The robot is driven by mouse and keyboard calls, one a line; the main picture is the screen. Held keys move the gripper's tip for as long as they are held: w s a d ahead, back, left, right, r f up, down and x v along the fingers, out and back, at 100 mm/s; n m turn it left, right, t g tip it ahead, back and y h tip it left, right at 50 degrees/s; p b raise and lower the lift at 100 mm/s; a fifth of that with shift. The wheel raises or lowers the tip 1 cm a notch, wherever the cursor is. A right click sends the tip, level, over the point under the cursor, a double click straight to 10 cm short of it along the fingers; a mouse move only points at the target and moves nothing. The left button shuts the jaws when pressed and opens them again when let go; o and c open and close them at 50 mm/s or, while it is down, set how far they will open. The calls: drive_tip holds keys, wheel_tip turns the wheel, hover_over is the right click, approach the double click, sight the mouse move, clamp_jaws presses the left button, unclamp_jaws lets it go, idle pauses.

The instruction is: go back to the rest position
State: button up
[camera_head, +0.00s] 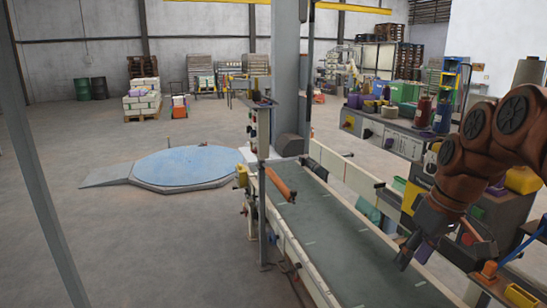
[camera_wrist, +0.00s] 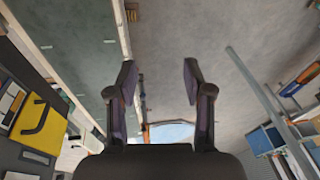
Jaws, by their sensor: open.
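My gripper (camera_head: 409,254) hangs at the right of the head view, at the end of my brown arm. It is over the right edge of the green conveyor belt (camera_head: 335,238). In the wrist view, my gripper (camera_wrist: 160,80) has its two dark fingers apart, with nothing between them. Behind the fingers are grey floor and the belt's pale side rail. How high my gripper is above the belt is hard to tell.
A blue round platform (camera_head: 182,166) lies on the floor beyond. A bench (camera_head: 385,130) with bottles and bins is at the back right.

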drive_tip(key=s+a+f+m+g+p, duration=0.1)
drive_tip(key=s+a+f, duration=0.2)
drive_tip(key=s, duration=0.5)
drive_tip(key=s+a+f+m+g+h+p, duration=0.1)
drive_tip(key=s+a+f, duration=0.3)
drive_tip(key=s, duration=0.4)
drive_tip(key=s+a+f+m+g+h+p, duration=0.1)
drive_tip(key=s+a+f+m, duration=0.1)
drive_tip(key=s, duration=0.5)
drive_tip(key=shift+s+a+f+p, duration=0.35)
drive_tip(key=shift+a+f, duration=0.35)
drive_tip(key=shift+f, duration=0.25)
